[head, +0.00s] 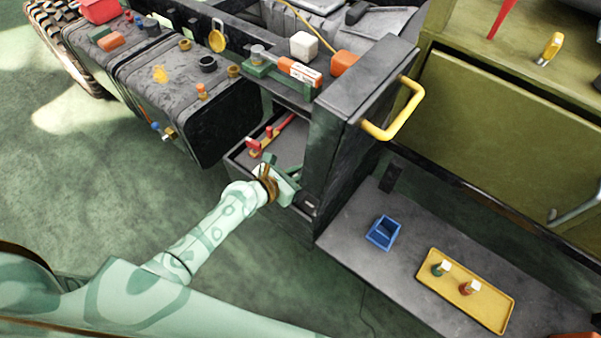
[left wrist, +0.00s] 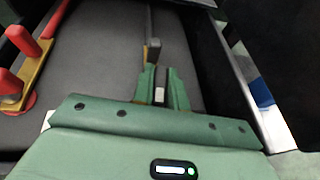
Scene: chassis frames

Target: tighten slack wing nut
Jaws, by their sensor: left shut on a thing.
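My left gripper (head: 283,182) reaches into the open-topped dark tray beside the tall black box. In the left wrist view its green fingers (left wrist: 161,88) are close together, shut on a thin grey piece (left wrist: 153,50) that is mostly hidden between them. A thin dark strip runs along the tray floor beyond it. I cannot tell whether this piece is the wing nut, and I cannot pick out a wing nut elsewhere. A red and yellow piece (head: 265,138) lies in the tray and shows at the left of the wrist view (left wrist: 30,55). My right gripper is not in view.
The tall black box (head: 365,75) with a yellow handle (head: 403,110) stands close right of my gripper. A dark tank (head: 170,75) is at the left. A grey step holds a blue bin (head: 383,232) and a yellow tray (head: 455,283). The green floor at left is open.

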